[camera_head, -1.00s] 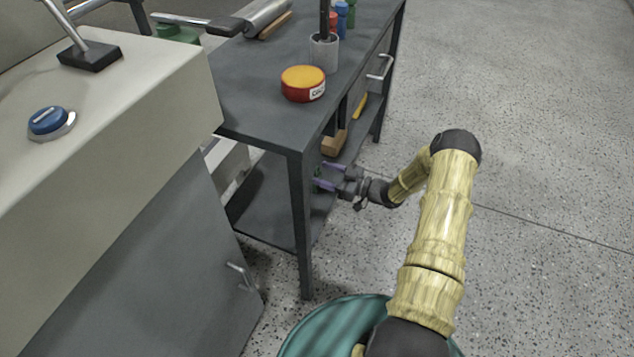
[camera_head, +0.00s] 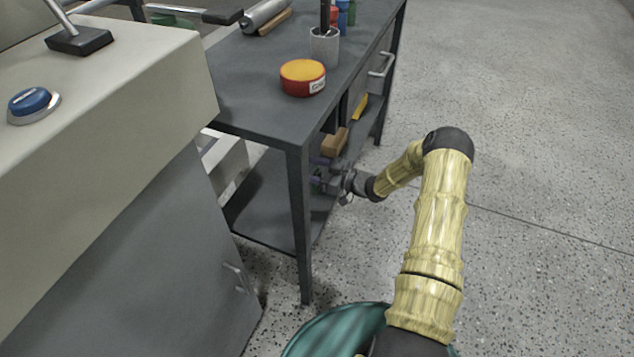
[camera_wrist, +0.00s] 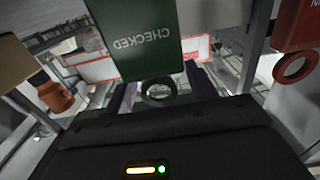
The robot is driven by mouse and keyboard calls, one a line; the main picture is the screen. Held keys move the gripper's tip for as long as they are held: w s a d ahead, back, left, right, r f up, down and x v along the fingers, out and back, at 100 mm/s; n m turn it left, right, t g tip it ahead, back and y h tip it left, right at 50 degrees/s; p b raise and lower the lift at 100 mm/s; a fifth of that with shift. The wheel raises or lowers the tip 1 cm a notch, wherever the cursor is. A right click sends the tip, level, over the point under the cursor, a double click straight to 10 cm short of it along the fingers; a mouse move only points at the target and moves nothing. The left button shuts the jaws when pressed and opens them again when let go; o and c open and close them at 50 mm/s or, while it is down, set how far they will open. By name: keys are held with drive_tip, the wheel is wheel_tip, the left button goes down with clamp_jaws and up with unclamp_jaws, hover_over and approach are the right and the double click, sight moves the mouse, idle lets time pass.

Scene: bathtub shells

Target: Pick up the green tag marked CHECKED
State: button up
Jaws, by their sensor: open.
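The green tag (camera_wrist: 138,38) fills the top middle of the wrist view, its CHECKED lettering upside down. A dark ring (camera_wrist: 158,92) is at its lower edge, between the two fingers of my gripper (camera_wrist: 160,90). The fingers are apart, one on each side of the ring, and not closed on it. In the head view my gripper (camera_head: 318,171) reaches under the workbench top from the right, above the lower shelf. The tag is hard to make out there.
A red tag (camera_wrist: 297,28) with a ring is at the right of the wrist view, and an orange object (camera_wrist: 55,97) is at the left. The workbench (camera_head: 250,105) top and front leg (camera_head: 299,225) are close to my gripper. Open floor (camera_head: 540,130) lies to the right.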

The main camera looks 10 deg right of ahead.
clamp_jaws()
wheel_tip(320, 180, up, 10)
drive_tip(key=p, duration=0.5)
idle(0.6)
